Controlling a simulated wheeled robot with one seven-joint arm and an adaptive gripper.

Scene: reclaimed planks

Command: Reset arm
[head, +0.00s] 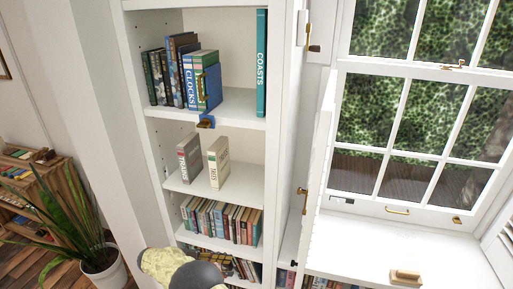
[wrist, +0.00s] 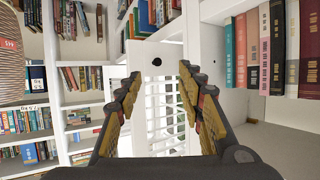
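My gripper (wrist: 160,82) shows in the wrist view with its two dark fingers and tan pads spread apart. Nothing is between the fingers; a white panel and white slats show behind the gap. In the head view, a pale yellow and grey part of my arm shows at the bottom edge, in front of the lower shelves. The gripper's fingers cannot be made out there.
A white bookcase (head: 274,150) holds books on several shelves. A teal book (head: 262,62) stands alone at the upper right. A window with a sill (head: 365,240) is to the right; a wooden block (head: 405,277) lies on it. A potted plant (head: 103,268) stands left.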

